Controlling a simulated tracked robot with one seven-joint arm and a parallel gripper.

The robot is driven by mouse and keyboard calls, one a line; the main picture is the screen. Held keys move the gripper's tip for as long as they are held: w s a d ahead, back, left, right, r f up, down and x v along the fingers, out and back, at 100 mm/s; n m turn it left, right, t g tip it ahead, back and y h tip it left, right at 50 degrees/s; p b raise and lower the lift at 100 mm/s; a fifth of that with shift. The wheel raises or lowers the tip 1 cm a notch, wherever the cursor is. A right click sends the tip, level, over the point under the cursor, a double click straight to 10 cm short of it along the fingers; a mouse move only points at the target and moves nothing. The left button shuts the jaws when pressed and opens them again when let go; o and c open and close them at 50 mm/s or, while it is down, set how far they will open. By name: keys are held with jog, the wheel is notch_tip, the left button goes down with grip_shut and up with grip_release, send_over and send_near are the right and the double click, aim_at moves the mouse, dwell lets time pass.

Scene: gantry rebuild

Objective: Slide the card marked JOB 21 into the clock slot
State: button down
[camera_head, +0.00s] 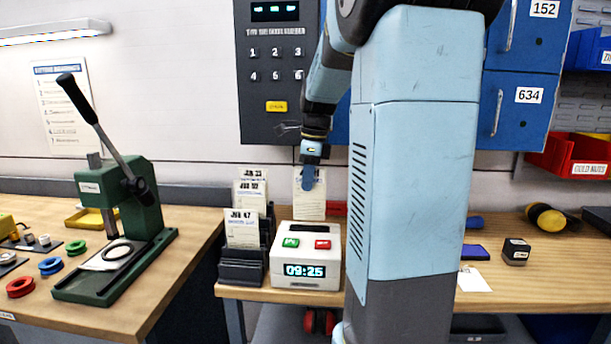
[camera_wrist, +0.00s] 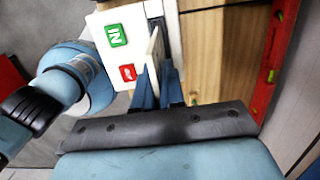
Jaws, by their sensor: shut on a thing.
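My gripper (camera_head: 309,184) is shut on a white card (camera_head: 310,207), which hangs upright below the fingers; its marking is too small to read. In the wrist view the card (camera_wrist: 154,52) shows nearly edge-on between the fingers (camera_wrist: 158,88). The white time clock (camera_head: 305,268) stands on the bench, with a green and a red button and a display reading 09:25. It also shows in the wrist view (camera_wrist: 103,18). The card's lower edge appears at the back of the clock's top; I cannot tell whether it is in the slot.
A dark rack (camera_head: 241,269) close left of the clock holds several cards, the front one marked JOB 47. A red level (camera_wrist: 272,58) lies beyond the clock. A green press (camera_head: 128,240) stands on the left bench.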

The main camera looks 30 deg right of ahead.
aim_at(308, 202)
jog(key=shift+f, duration=3.35)
jog(key=c, duration=1.1)
grip_release()
jog(key=shift+c, duration=0.2)
jog(key=r, duration=0.4)
jog(key=d+r, duration=0.1)
jog(key=r, duration=0.4)
jog(key=s+r, duration=0.1)
jog(key=r, duration=0.3)
jog(key=shift+d+r, duration=0.2)
jog(key=shift+r, duration=0.05)
